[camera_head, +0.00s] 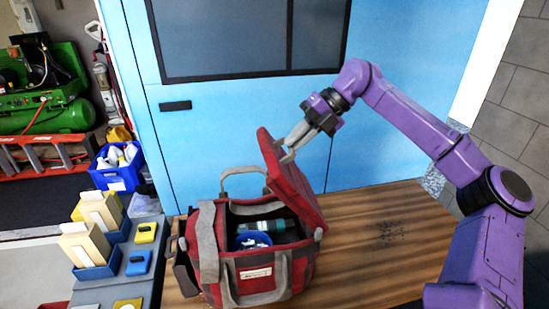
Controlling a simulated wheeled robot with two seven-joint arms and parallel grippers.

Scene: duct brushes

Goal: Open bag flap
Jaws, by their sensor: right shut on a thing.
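A red and grey tool bag (258,273) stands on the wooden table, with a white label on its front. Its red flap (290,182) is raised steeply on the right side, so the bag's mouth is uncovered. Inside show a dark green cylindrical thing (262,227) and a blue container (252,241) with pale contents. My right gripper (288,152) is at the flap's upper edge, shut on it. The gripped spot is partly hidden by the fingers. My left gripper is not in view.
The wooden table (385,265) is clear to the bag's right. A grey surface (140,262) with blue bins and small yellow and blue items is at left. A blue door (230,130) stands close behind the table.

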